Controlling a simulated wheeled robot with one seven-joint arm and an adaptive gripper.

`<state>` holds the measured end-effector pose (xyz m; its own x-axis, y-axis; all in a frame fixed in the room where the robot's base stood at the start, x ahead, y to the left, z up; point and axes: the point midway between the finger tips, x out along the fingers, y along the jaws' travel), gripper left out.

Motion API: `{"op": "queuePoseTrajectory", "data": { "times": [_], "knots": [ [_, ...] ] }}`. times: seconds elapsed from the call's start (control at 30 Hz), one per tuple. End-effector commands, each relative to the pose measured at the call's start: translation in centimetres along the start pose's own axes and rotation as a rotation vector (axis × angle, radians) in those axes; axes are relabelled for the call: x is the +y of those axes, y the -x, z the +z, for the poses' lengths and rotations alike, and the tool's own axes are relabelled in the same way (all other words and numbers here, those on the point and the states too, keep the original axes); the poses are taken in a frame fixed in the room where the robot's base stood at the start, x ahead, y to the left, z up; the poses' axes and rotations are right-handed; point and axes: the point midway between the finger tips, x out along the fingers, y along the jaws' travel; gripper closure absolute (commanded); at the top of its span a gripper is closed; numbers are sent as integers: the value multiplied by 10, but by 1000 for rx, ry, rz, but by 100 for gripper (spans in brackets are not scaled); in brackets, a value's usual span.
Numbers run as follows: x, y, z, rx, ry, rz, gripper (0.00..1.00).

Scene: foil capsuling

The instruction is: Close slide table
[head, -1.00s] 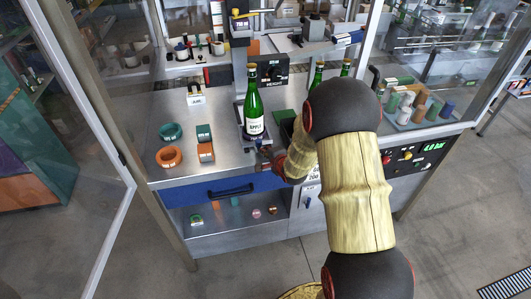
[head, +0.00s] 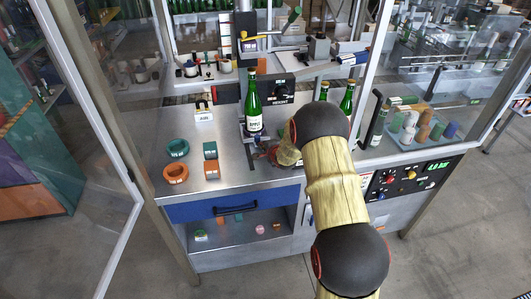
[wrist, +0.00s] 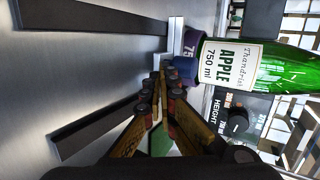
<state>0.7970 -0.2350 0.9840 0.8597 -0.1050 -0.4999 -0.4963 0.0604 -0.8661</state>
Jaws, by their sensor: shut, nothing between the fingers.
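The slide table (head: 252,136) sits on the steel worktop under a green bottle (head: 254,108) with a white label. The bottle stands upright in front of the black HEIGHT unit. In the wrist view the bottle (wrist: 255,62) lies sideways across the picture, its base in a dark purple holder (wrist: 190,43) marked 75. My gripper (wrist: 160,68) is shut and empty, its fingertips close to the holder's blue part; whether they touch it I cannot tell. In the head view my arm largely hides the gripper.
Black rails (wrist: 95,18) lie on the steel surface in the wrist view. Green (head: 177,148) and orange (head: 175,172) rings lie at the left of the worktop. More bottles (head: 346,102) stand to the right. A blue drawer (head: 230,205) is below.

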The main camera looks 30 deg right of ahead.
Motion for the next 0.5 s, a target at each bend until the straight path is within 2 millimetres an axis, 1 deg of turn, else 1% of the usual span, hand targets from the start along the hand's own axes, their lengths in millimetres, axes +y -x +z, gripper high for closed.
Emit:
{"op": "queuePoseTrajectory", "data": {
  "times": [0.07,0.2,0.33,0.5],
  "knots": [
    [-8,-11,-2,0,1,-1,100],
    [-16,-26,-5,-1,0,0,100],
    [-23,-37,-7,0,0,0,100],
    [-26,-45,-8,0,-1,0,100]
  ]
}}
